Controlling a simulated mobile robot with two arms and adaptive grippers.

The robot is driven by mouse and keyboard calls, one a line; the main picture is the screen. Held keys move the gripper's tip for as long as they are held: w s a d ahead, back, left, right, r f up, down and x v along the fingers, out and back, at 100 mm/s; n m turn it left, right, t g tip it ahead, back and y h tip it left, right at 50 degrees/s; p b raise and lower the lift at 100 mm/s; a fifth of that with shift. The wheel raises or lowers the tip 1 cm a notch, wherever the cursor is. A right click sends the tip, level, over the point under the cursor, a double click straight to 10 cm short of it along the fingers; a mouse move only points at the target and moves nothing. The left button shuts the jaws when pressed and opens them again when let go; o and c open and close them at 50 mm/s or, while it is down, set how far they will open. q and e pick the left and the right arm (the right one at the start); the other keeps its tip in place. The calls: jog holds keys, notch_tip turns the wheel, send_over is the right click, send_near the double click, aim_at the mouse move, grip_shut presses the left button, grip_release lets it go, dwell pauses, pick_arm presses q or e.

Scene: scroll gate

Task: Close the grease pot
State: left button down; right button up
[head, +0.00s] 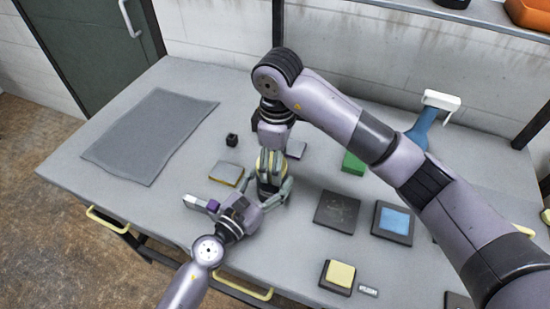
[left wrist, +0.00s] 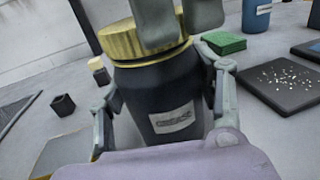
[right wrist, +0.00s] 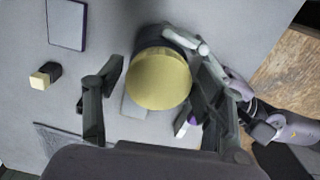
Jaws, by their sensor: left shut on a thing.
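The grease pot (left wrist: 160,100) is a dark jar with a pale label, standing upright on the table. Its gold lid (left wrist: 145,45) sits on top of it; I cannot tell how tight it is. My left gripper (head: 264,199) is shut around the pot's body, one finger on each side, as the left wrist view shows. My right gripper (head: 271,152) points down over the lid. In the right wrist view the round lid (right wrist: 159,80) lies between its spread fingers, with a gap at the left finger. In the head view the grippers hide much of the pot.
Right of the pot are a green sponge (head: 353,163), a dark tray (head: 337,211) and a blue pad (head: 394,221).

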jog(key=shift+o, duration=1.2)
jog(key=shift+a, duration=0.1)
pick_arm(q)
jog(key=shift+d, duration=0.1)
pick_arm(e)
jog(key=shift+c, duration=0.4)
